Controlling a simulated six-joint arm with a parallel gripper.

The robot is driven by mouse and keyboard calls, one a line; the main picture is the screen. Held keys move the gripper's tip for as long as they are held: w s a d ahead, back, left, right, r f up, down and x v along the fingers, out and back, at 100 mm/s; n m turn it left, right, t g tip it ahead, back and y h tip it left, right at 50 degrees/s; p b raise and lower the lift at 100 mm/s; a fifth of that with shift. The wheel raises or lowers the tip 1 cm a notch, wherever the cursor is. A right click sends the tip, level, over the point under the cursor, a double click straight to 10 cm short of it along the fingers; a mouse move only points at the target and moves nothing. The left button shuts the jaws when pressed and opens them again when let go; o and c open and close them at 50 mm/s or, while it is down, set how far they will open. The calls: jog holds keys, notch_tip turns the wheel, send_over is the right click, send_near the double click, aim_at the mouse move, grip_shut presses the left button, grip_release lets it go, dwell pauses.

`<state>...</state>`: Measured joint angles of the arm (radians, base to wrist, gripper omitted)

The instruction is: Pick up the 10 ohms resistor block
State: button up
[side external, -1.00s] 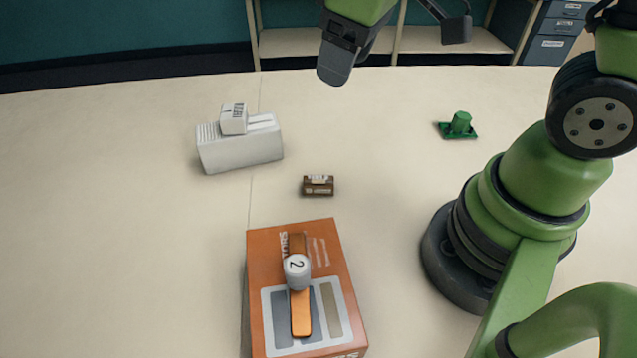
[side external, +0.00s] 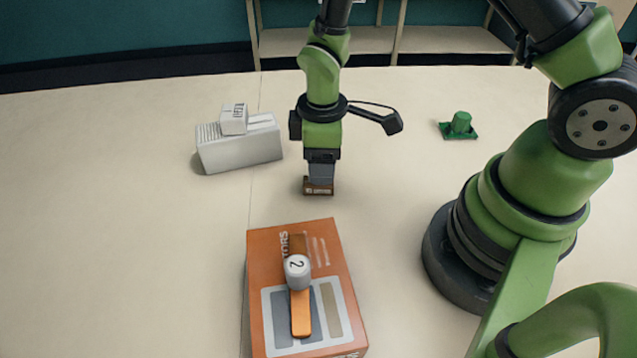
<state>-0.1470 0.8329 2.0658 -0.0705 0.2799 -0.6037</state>
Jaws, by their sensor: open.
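A small brown block (side external: 319,190) with a pale label on top lies on the table, just behind the orange box; its print is too small to read. My gripper (side external: 320,178) points straight down right at this block, and its fingers cover most of the block's top. The jaws are open, and the block still rests on the table. I cannot tell from this side whether the fingers straddle the block or stand just above it.
An orange box (side external: 330,251) stands in front, with a white cylinder marked 2 (side external: 297,270) and an orange strip (side external: 301,315) on top. A white box (side external: 240,150) carrying a small white block (side external: 234,119) stands left. A green piece (side external: 460,125) lies right.

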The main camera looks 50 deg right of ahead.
notch_tip(320, 180, down, 4)
jog(key=shift+s+a+f, duration=0.1)
jog(key=shift+s+f, duration=0.05)
jog(key=shift+c, duration=0.3)
jog(key=c, duration=1)
jog(key=shift+o, duration=0.2)
